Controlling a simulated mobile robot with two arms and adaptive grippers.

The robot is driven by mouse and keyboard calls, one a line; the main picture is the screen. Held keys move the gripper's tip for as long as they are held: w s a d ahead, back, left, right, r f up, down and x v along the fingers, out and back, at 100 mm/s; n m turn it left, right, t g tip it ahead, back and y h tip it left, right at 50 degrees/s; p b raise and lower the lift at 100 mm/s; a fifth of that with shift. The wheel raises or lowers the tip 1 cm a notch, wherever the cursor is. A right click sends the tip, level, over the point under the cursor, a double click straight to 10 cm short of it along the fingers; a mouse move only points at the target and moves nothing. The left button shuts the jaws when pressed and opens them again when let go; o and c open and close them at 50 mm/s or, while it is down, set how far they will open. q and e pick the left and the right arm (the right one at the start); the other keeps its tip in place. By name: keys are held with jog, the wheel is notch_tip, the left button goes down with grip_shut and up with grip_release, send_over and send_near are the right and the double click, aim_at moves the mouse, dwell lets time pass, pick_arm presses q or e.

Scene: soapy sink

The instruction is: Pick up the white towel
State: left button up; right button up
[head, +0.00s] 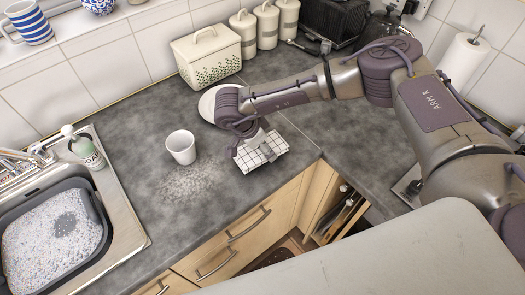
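The white towel (279,145) has a dark grid pattern and lies folded, close to the front edge of the grey counter in the head view. My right arm reaches in from the right, and my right gripper (266,150) points down at the top of the towel. Its fingertips are small and partly hidden by the wrist, so I cannot tell whether they grip the cloth. My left gripper is not in view.
A white plate (207,105) lies behind my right wrist. A bread bin (207,56) stands at the back. The sink (125,228) with a foamy basin and soap bottle (86,151) is left.

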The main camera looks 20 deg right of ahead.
jog(key=shift+d+r+b, duration=0.15)
jog(key=shift+r+b, duration=0.25)
jog(key=shift+r, duration=0.4)
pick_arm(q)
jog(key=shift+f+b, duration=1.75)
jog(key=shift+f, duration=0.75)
pick_arm(e)
jog(key=s+d+r, duration=0.7)
jog(key=s+d, duration=0.1)
jog(key=shift+d, duration=0.1)
jog(key=o, duration=0.6)
jog(key=c, duration=0.4)
jog(key=shift+c, duration=0.2)
